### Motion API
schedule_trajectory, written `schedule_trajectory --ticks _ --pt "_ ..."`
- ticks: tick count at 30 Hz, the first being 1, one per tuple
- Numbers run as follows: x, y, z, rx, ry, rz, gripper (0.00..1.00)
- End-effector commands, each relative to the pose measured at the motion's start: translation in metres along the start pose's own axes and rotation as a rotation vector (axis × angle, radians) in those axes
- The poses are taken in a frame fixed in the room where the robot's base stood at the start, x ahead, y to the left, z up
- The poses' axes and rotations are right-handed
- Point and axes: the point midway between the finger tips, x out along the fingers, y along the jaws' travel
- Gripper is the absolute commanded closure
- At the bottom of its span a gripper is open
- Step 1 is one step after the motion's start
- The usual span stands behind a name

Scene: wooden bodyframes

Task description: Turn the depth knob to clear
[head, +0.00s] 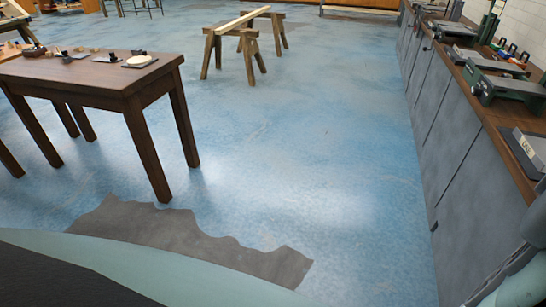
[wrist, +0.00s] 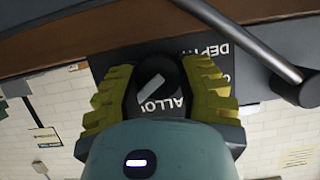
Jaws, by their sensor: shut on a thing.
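In the wrist view, the dark round depth knob (wrist: 152,86) sits on a dark panel (wrist: 228,72) with white lettering. The lettering appears upside down; "DEPTH" partly shows at the top, and part of another word, "ALLO", shows below the knob. A pale pointer bar on the knob slants from lower left to upper right. My gripper (wrist: 157,68) has its yellow-green ribbed fingers on both sides of the knob, shut on it. The fingers and gripper body hide parts of the panel, and I cannot read a "clear" mark. The knob is not visible in the head view.
A grey workbench with a wooden top (head: 500,115) runs along the right, with vises and tools on it. A brown table (head: 105,82) stands left, sawhorses (head: 243,45) farther back. The blue floor between is open. A grey rod (wrist: 245,40) passes near the panel.

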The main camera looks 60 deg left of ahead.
Motion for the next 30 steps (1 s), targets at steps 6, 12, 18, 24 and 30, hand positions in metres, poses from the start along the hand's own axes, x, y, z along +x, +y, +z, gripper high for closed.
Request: schedule_trajectory --ticks 6,12,18,24,30 --pt "0.0004 -0.0044 0.0049 -0.129 0.001 0.044 0.99" --pt "0.0004 -0.0049 0.0063 -0.278 0.000 0.106 0.99" --pt "0.0001 -0.0056 0.0060 -0.408 -0.002 0.158 0.99" --pt "0.0000 -0.0052 0.0047 -0.500 -0.002 0.199 0.99" --pt "-0.0003 -0.0055 0.0040 -0.547 -0.002 0.217 0.99"
